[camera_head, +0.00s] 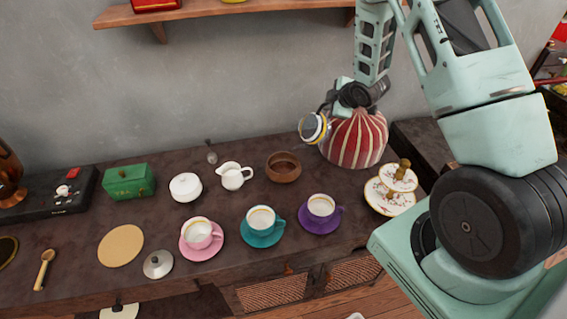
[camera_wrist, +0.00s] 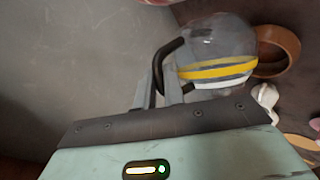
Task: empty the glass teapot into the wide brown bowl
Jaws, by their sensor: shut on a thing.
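The glass teapot (camera_head: 312,127), with a yellow band, is held in the air above and to the right of the wide brown bowl (camera_head: 284,178). It looks tilted, with a round face toward the left; I cannot see liquid leaving it. My gripper (camera_head: 330,104) is shut on its dark handle. In the wrist view the fingers (camera_wrist: 165,88) close on the handle at the left of the glass teapot (camera_wrist: 218,45). The brown bowl (camera_wrist: 291,52) shows just right of the teapot there, partly hidden by it. The bowl stands upright on the dark counter.
A red-and-white striped cosy (camera_head: 355,138) stands close behind and right of the teapot. A white creamer (camera_head: 234,176) is left of the bowl. Pink, teal and purple cups (camera_head: 321,206) stand in front. A two-tier plate stand (camera_head: 390,198) is at right. A wall shelf (camera_head: 200,10) is above.

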